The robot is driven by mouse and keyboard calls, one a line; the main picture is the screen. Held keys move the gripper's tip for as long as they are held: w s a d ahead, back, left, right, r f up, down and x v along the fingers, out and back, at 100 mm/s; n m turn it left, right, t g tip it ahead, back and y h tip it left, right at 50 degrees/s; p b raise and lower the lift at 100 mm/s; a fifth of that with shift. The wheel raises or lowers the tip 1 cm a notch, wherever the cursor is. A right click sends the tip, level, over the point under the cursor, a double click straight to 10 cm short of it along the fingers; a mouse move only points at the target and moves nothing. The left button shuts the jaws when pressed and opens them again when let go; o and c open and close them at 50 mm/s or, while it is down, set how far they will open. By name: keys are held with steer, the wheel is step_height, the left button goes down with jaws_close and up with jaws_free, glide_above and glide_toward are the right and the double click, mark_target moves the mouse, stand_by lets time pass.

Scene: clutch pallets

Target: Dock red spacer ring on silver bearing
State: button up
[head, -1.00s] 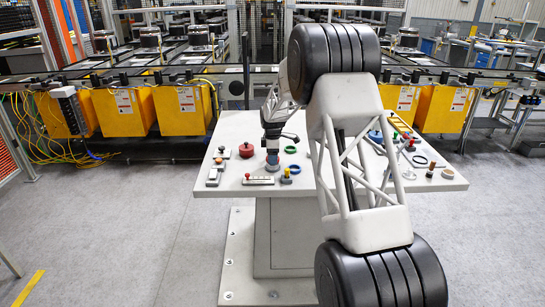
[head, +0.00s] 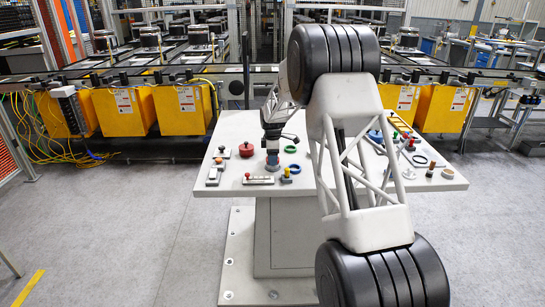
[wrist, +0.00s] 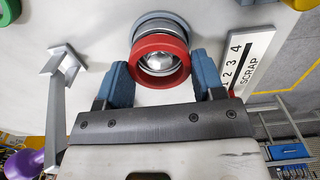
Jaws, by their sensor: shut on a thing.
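The red spacer ring (wrist: 160,42) is between the blue fingertips of my gripper (wrist: 163,78) in the wrist view, and the jaws are shut on it. The silver bearing (wrist: 159,20) shows just behind the ring, with a grey rim above it and shiny metal inside the ring's hole. The ring overlaps the bearing in this view and looks roughly in line with it, slightly offset. I cannot tell whether they touch. In the head view my gripper (head: 272,150) is low over the left part of the table, and the ring is not clearly visible there.
A numbered SCRAP plate (wrist: 240,62) lies right of the bearing, and a grey angled bracket (wrist: 62,62) lies left. In the head view a red round pot (head: 248,149) and a green ring (head: 291,149) stand near my gripper on the white table (head: 228,187).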

steer(key=shift+f, duration=0.4)
steer(key=o, duration=0.6)
steer(key=shift+r, duration=0.1)
steer(key=shift+r, duration=5.4)
